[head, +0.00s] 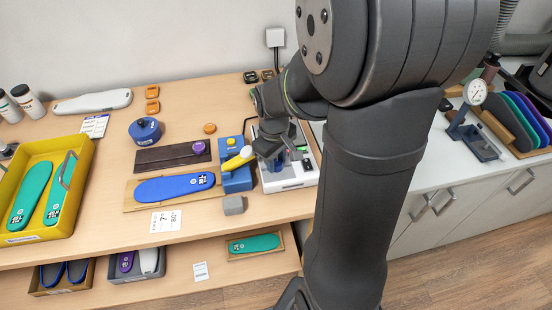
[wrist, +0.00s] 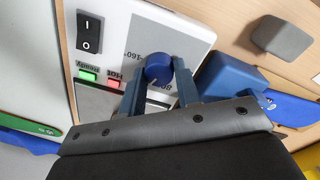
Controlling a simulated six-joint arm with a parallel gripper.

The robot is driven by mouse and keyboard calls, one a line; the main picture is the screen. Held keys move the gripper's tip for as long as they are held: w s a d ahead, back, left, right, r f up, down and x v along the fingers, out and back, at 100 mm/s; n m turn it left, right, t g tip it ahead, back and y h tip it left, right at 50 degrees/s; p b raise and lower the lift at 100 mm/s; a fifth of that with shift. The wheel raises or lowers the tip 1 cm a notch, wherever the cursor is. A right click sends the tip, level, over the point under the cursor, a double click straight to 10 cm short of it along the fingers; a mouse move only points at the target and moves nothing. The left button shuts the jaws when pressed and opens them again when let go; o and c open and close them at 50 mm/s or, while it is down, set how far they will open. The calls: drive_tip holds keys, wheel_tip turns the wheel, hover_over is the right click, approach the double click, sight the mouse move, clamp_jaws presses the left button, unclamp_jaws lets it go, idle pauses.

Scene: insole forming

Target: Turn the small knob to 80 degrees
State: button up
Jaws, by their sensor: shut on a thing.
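The small blue knob (wrist: 158,68) sits on the face of a white heater box (wrist: 120,25). My gripper (wrist: 158,76) has one finger on each side of the knob and is shut on it. Part of the dial print shows around it, with "160" above left and a partly hidden number starting with 8 below. The knob's pointer cannot be made out. In the head view the white box (head: 292,184) stands under my gripper (head: 272,155), and the arm hides much of it.
The box has a black rocker switch (wrist: 89,32), a green "Ready" light (wrist: 87,75) and a red "HOT" light (wrist: 114,83). Close by are a blue block (wrist: 228,75) and a grey block (wrist: 282,38). A blue insole (head: 175,188) lies on a board to the left.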

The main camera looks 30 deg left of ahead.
sight(277, 166)
drive_tip(key=n, duration=0.5)
drive_tip(key=shift+n, duration=0.3)
drive_tip(key=shift+d+n+y, duration=0.1)
drive_tip(key=shift+n+y, duration=0.2)
drive_tip(key=shift+n, duration=1.9)
drive_tip(key=o, duration=1)
drive_tip(key=shift+c, duration=0.2)
drive_tip(key=shift+r, duration=0.1)
drive_tip(key=r, duration=1.7)
drive_tip(key=shift+s+d+r, duration=0.1)
drive_tip(key=shift+s+d, duration=0.2)
drive_tip(key=shift+s, duration=0.05)
